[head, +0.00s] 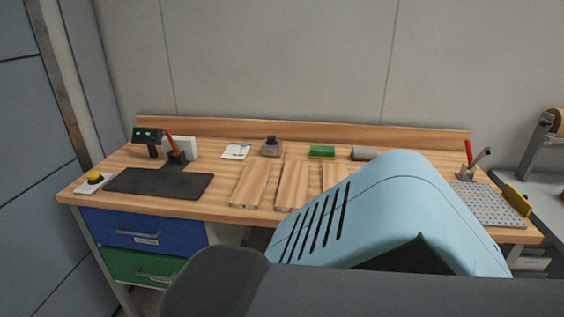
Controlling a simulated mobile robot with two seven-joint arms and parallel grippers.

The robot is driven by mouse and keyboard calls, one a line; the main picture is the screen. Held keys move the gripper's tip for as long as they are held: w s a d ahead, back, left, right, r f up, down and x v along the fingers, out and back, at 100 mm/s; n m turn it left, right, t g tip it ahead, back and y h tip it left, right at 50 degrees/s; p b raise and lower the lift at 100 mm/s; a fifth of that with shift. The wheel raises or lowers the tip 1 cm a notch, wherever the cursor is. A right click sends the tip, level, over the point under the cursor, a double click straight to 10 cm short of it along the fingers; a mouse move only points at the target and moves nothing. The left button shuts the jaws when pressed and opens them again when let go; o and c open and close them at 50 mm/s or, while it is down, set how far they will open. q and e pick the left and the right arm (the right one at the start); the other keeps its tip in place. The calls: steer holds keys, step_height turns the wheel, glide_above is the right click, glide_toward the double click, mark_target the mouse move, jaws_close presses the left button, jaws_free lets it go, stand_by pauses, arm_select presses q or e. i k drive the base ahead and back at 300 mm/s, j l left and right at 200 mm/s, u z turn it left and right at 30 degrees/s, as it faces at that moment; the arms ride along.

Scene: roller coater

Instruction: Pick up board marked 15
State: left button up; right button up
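Several wooden boards lie side by side on the workbench in the head view. The left board (250,185) and the middle board (292,186) show almost whole. A third board (331,176) is partly covered by a light blue housing in front of it. Small marks sit at the boards' near ends, but they are too small to read, so I cannot tell which is marked 15. Neither my left nor my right gripper is in view.
The light blue housing (385,205) blocks the right front.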

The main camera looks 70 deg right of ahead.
mark_target(248, 194)
steer(key=z, duration=2.1)
steer(key=i+j+z, duration=0.1)
steer(key=i+z, duration=0.25)
steer(key=i+j+z, duration=0.15)
steer(key=z, duration=0.2)
